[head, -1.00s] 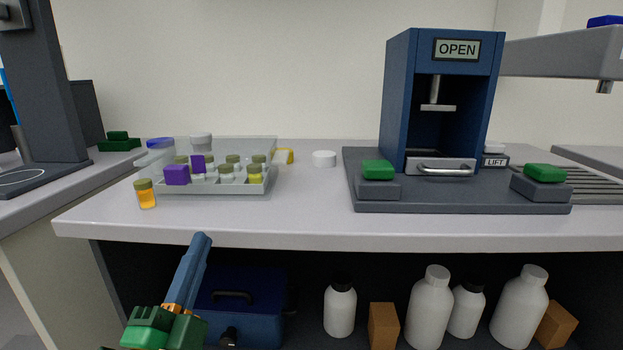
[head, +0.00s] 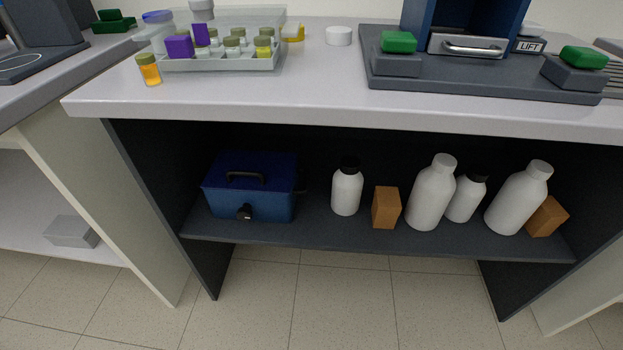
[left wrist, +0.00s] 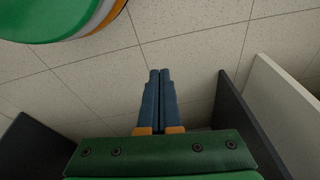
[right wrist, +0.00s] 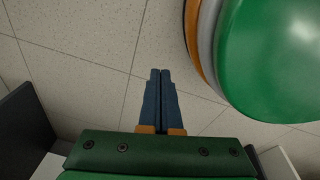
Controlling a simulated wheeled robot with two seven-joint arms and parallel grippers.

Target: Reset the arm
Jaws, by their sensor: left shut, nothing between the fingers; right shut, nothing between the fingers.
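My left gripper (left wrist: 160,100) shows in the left wrist view, its two blue fingers together and empty above the tiled floor. My right gripper (right wrist: 160,100) shows in the right wrist view, also with fingers together and nothing between them, over the floor. Neither gripper shows in the head view now. The membrane rig's blue press (head: 415,14) stands on a dark base plate (head: 480,79) on the bench; its upper part is cut off. Its silver-handled drawer (head: 466,46) faces front. Green buttons sit at the base's left (head: 398,42) and right (head: 584,57).
A clear tray (head: 215,66) of vials, an orange vial (head: 149,70) and a white cap (head: 338,36) are on the bench (head: 300,101). The shelf below holds a blue case (head: 250,187), several white bottles (head: 431,195) and brown boxes (head: 385,208). Floor in front is clear.

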